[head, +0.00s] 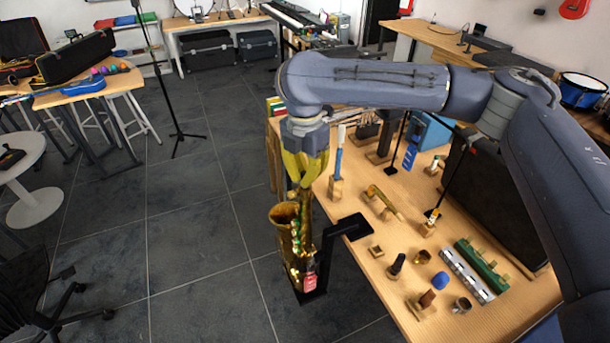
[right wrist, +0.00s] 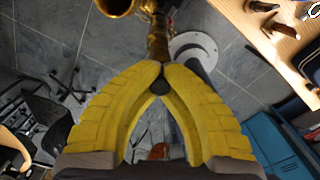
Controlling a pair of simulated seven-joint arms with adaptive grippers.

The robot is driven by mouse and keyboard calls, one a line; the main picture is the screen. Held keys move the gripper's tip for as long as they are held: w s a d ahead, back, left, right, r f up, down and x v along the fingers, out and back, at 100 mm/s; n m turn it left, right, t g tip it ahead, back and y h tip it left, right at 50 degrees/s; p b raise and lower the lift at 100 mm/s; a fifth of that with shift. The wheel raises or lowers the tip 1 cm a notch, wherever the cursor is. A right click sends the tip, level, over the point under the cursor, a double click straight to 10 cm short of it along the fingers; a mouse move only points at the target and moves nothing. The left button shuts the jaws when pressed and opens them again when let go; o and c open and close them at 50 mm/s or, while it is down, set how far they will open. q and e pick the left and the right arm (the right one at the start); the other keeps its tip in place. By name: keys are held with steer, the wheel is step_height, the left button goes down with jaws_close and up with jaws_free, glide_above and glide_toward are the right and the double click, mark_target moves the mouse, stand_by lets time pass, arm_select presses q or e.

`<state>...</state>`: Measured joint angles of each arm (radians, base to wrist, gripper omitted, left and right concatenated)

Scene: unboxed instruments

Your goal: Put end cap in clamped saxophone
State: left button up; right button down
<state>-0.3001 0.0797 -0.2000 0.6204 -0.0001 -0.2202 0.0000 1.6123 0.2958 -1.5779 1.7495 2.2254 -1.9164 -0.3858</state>
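The gold saxophone (head: 290,248) stands upright in a black clamp (head: 348,228) at the table's left edge. Its open bell faces up, and its narrow tube rises beside the bell. My right gripper (head: 303,184) has yellow fingers pointing down over the top of that tube. In the right wrist view the fingertips (right wrist: 160,72) are closed together around a small dark piece, which looks like the end cap (right wrist: 159,87). The saxophone tube (right wrist: 158,44) shows just beyond the tips; I cannot tell if they touch. The head view hides the cap. My left gripper is not in view.
The wooden table (head: 385,265) holds small wooden holders and parts, a green instrument (head: 482,265), a blue cap-like piece (head: 440,281) and a blue box (head: 430,132). Open floor lies left of the saxophone.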

steer(key=shift+f, duration=0.65)
stand_by(1.0)
steer(key=c, duration=1.3)
jaws_free()
steer(key=shift+r, duration=0.15)
steer(key=shift+r, duration=2.9)
steer(key=shift+a, duration=0.1)
